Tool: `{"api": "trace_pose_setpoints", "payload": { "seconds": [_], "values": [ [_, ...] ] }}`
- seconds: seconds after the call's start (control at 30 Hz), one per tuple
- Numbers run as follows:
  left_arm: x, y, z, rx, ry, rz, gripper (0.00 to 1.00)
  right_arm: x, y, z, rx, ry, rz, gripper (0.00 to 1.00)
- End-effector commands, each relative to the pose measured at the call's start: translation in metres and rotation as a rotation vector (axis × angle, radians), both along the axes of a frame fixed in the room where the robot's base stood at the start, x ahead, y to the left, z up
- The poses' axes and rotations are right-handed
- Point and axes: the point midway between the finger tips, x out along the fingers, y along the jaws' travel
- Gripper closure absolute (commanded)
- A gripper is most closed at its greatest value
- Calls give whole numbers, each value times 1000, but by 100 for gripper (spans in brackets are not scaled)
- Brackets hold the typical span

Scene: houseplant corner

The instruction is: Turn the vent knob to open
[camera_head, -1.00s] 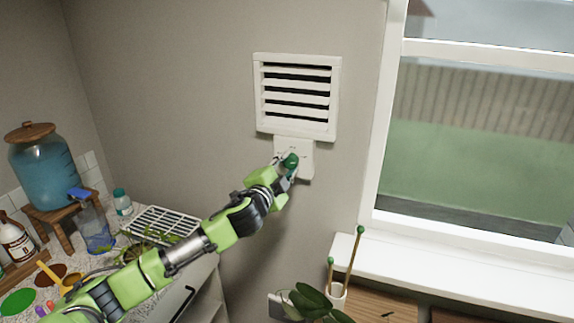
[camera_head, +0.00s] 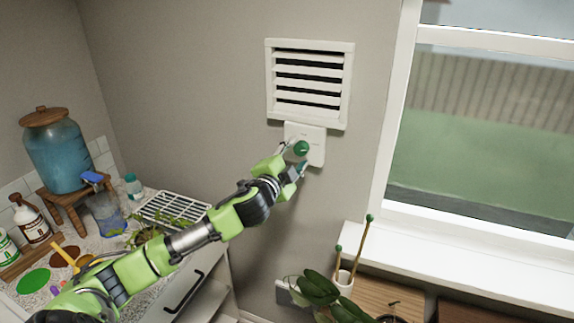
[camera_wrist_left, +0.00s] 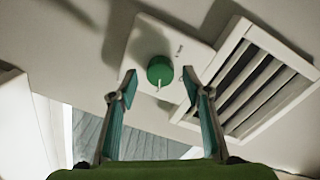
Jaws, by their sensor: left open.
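The round green vent knob (camera_head: 301,148) sits on a white plate (camera_head: 317,148) on the wall, just below the white slatted vent (camera_head: 346,85). Dark gaps show between the slats. My left gripper (camera_head: 296,163) is open, just below and in front of the knob. In the left wrist view the knob (camera_wrist_left: 160,68) appears between the two spread fingers of the left gripper (camera_wrist_left: 159,80), with no visible contact. A pale pointer on the knob points toward the bottom of that view. The plate's small markings are unreadable. My right gripper is out of view.
A window (camera_head: 487,150) with a white sill (camera_head: 465,270) is to the right. A counter at left holds a blue water jar (camera_head: 57,155), bottles and a white rack (camera_head: 172,209). A plant (camera_head: 318,290) stands below. The wall around the plate is clear.

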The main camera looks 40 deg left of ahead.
Motion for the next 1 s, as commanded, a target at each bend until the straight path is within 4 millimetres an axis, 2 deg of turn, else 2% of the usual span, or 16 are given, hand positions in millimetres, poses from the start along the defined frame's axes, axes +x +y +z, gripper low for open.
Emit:
{"api": "trace_pose_setpoints", "payload": {
  "seconds": [0.3,0.5,0.7,1.0],
  "values": [
    [-58,-14,0,2,5,-1,55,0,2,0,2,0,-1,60],
    [-87,-20,2,1,3,-1,55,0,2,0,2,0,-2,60],
    [-100,-23,4,1,2,0,55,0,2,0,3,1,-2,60],
    [-103,-23,5,1,0,0,55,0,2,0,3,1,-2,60]
  ]
}}
